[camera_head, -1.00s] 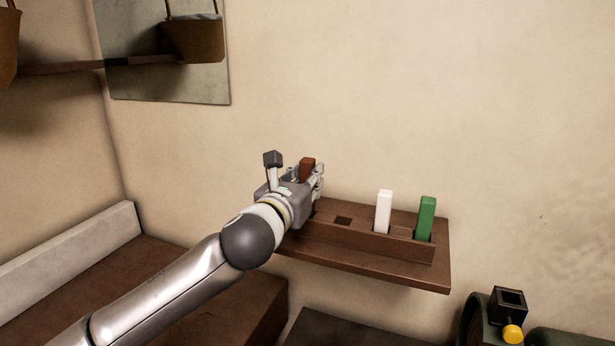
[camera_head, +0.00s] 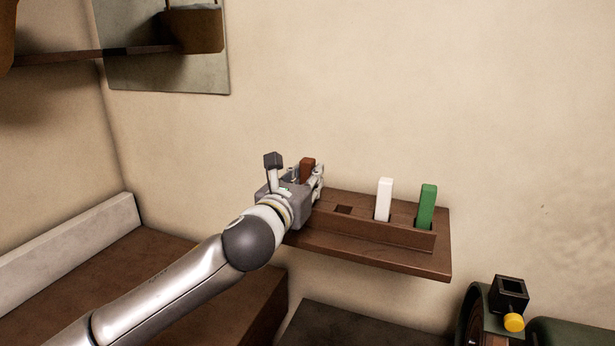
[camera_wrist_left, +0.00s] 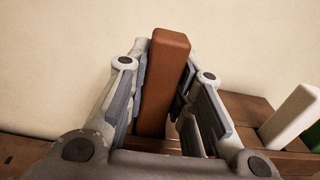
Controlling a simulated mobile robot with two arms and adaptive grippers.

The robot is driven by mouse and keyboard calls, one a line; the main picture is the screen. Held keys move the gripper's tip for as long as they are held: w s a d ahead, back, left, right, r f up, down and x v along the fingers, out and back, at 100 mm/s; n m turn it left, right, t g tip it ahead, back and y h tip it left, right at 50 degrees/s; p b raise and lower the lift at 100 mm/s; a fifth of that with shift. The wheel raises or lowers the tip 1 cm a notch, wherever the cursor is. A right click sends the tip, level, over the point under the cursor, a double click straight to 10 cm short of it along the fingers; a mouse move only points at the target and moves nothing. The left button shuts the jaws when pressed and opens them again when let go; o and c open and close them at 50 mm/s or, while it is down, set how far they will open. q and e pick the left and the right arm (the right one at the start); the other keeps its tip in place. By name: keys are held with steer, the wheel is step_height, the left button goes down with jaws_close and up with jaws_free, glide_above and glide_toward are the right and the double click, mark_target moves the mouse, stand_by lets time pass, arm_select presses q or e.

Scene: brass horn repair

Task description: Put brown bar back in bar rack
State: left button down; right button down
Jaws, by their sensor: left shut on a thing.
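The brown bar (camera_head: 307,168) stands roughly upright between the fingers of my left gripper (camera_head: 316,180), at the left end of the rack. In the left wrist view the brown bar (camera_wrist_left: 164,80) sits between both fingers of the left gripper (camera_wrist_left: 162,95), which is shut on it. The wooden bar rack (camera_head: 370,233) is on a wall shelf. It holds a white bar (camera_head: 384,199) and a green bar (camera_head: 427,205) upright, and an empty square slot (camera_head: 344,209) shows left of the white bar. The brown bar's lower end is hidden, so I cannot tell whether it is in a slot.
The shelf (camera_head: 420,266) juts from the wall under the rack. A mirror (camera_head: 150,75) and a wall shelf with a basket are at upper left. A brown surface (camera_head: 180,285) lies lower left. A machine with a yellow knob (camera_head: 514,322) stands lower right.

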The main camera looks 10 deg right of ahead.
arm_select(q)
steer(key=shift+f+b, duration=0.3)
steer(key=shift+f, duration=0.45)
steer(key=c, duration=1.2)
jaws_free()
steer(key=v, duration=1.2)
steer(key=shift+f, duration=0.1)
